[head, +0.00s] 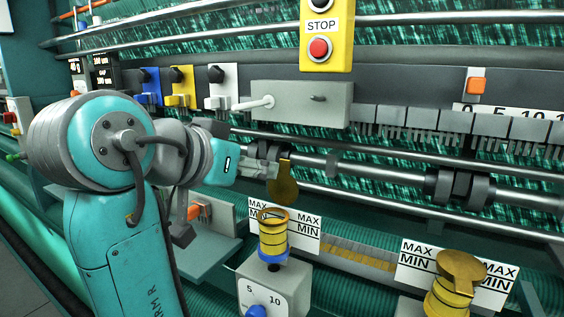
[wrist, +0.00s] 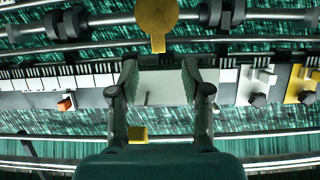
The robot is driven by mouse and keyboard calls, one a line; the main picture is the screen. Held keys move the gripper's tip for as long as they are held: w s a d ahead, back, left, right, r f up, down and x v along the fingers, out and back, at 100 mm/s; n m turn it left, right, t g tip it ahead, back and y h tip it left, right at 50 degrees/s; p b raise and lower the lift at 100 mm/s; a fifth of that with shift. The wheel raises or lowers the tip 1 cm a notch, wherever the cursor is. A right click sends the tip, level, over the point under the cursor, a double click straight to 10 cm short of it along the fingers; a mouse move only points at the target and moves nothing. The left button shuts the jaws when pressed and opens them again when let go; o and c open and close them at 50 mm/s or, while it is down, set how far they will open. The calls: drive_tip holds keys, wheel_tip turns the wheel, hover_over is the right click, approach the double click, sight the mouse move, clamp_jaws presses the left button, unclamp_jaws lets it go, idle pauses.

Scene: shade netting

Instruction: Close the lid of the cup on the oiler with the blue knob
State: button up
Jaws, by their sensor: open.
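The oiler with the blue knob (head: 256,311) stands at the lower middle of the head view. Its brass cup (head: 273,238) has dark bands and a blue ring at its base. Its round brass lid (head: 284,184) stands open, upright above the cup. My gripper (head: 268,169) is beside the lid, at its upper left in the picture; I cannot tell if they touch. In the wrist view my gripper (wrist: 157,78) has its two fingers spread with nothing held between them. The lid shows in the wrist view (wrist: 157,22) beyond the fingertips.
A second oiler (head: 449,298) at the lower right has its lid (head: 461,266) down. MAX/MIN plates (head: 306,238) stand behind the cups. Steel rails (head: 380,168) run behind the lid. A yellow STOP box (head: 326,38) hangs above a grey cover (head: 300,103).

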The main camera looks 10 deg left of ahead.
sight(284, 163)
drive_tip(key=x, duration=0.3)
drive_tip(key=r+x, duration=0.1)
drive_tip(key=x, duration=0.6)
drive_tip(key=shift+w+d+r, duration=0.1)
drive_tip(key=shift+w+d, duration=0.15)
drive_tip(key=shift+w, duration=0.05)
clamp_jaws()
